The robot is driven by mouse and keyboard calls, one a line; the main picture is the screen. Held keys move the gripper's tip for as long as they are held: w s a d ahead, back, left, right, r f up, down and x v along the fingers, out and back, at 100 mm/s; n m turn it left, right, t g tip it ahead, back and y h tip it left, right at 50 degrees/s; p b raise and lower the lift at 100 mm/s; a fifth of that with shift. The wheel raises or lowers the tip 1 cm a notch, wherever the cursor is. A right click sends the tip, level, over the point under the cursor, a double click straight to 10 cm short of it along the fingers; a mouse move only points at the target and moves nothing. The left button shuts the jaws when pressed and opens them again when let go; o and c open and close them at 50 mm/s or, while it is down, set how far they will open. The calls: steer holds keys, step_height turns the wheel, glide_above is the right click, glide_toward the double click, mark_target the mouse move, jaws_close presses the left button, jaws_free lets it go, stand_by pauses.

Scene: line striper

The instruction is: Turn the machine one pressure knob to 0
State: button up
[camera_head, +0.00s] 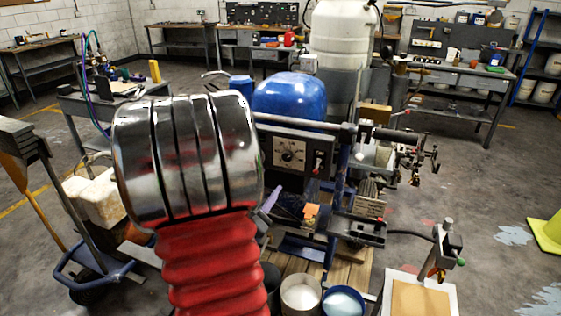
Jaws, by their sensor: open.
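The line striper machine has a blue rounded cover (290,96) in the middle of the camera_head view. Below the cover is a dark control panel with a pale square plate, and a round black dial knob (290,156) sits on the plate. The knob's exact setting is too small to read. My arm, a shiny silver ribbed part above red bellows, fills the left foreground and stands just left of the panel in the picture. It hides part of the machine's left side. I cannot make out my gripper; it is not visible past the arm.
A grey bar crosses above the panel. A large white tank (343,38) stands behind. Workbenches line the back wall. Open floor lies to the right.

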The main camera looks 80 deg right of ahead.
mark_target(286, 158)
steer(key=d, duration=0.4)
steer(key=s+d, duration=0.1)
steer(key=d, duration=0.8)
steer(key=shift+s+d, duration=0.35)
steer(key=shift+s, duration=0.05)
steer(key=shift+c, duration=0.6)
steer(key=c, duration=0.9)
steer(key=shift+a, duration=0.15)
steer(key=shift+c, duration=0.2)
